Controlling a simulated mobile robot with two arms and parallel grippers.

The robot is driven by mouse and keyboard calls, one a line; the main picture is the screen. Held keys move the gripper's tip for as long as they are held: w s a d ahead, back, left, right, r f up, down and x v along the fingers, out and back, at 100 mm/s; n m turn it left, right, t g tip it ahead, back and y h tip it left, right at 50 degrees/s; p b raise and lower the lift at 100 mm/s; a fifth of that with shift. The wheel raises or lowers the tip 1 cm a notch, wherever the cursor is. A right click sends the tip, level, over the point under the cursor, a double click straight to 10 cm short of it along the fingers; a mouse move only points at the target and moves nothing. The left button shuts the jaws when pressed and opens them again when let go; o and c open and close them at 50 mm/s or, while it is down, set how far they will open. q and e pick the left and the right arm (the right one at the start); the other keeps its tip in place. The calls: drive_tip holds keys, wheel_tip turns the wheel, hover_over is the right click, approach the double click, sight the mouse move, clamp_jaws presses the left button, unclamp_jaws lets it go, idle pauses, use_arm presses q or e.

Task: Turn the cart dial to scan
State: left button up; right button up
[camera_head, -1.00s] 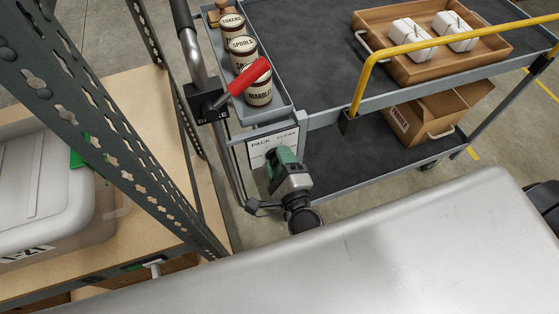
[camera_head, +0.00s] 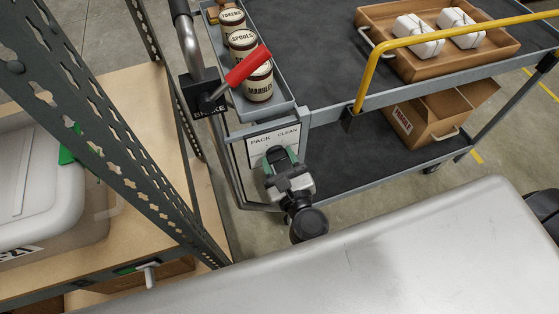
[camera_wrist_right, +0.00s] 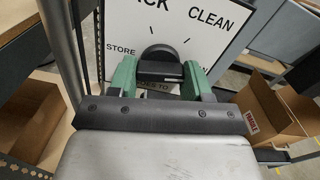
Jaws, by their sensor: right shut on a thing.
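The cart's dial is a round black knob (camera_wrist_right: 165,64) on a white panel (camera_head: 262,148) at the near end of the grey cart (camera_head: 335,112). The panel reads PACK and CLEAN; STORE also shows in the right wrist view, and other wording is partly covered. I see no scan label; my gripper hides part of the panel. My right gripper (camera_head: 280,157) has green fingers, one on each side of the knob, and is shut on it. The right wrist view shows both fingers (camera_wrist_right: 161,78) close around it. My left gripper is not in view.
A red brake lever (camera_head: 247,66) and labelled tins (camera_head: 258,84) sit just above the panel. A perforated metal rack (camera_head: 95,110) with a pale bin (camera_head: 35,190) stands close on the left. A yellow rail (camera_head: 445,40) crosses the cart.

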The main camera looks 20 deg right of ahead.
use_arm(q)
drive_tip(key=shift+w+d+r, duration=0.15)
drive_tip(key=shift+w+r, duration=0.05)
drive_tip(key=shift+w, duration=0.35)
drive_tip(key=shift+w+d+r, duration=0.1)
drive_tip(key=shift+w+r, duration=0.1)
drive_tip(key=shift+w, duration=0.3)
use_arm(e)
drive_tip(key=shift+f+m, duration=0.15)
drive_tip(key=shift+m, duration=0.95)
drive_tip(key=o, duration=0.9)
use_arm(q)
drive_tip(key=shift+b, duration=0.3)
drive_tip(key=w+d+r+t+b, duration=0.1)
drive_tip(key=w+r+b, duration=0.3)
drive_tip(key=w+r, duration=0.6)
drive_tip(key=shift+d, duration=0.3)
use_arm(e)
drive_tip(key=shift+s+d, duration=0.15)
drive_tip(key=shift+s, duration=5.25)
